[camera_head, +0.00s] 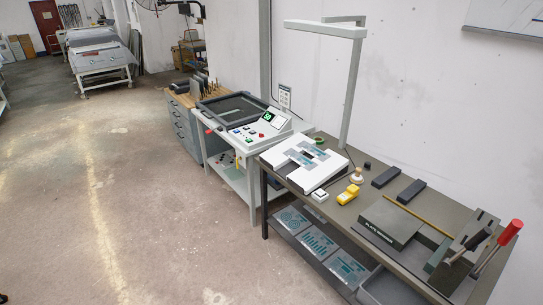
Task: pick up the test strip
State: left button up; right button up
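I cannot tell for certain which thing is the test strip. Grey-blue flat pieces (299,158) with markings lie on a white flat board (282,162) at the left end of the workbench (350,210); the strip may be among them. A long thin yellow-brown strip (412,212) lies across the bench farther right. Neither of my grippers is in view, and nothing is held in this view.
A machine with a control panel (262,130) stands left of the bench. Yellow items (349,194), dark blocks (385,177), a grey slab (388,222) and a red-handled tool (509,232) sit on the bench. Printed plates (318,241) lie on the shelf below. The floor (150,210) is clear.

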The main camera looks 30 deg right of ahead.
aim_at(304, 162)
jog(key=u, duration=0.2)
jog(key=i, duration=1.1)
jog(key=z, duration=0.7)
jog(key=i, duration=0.8)
jog(key=z, duration=0.8)
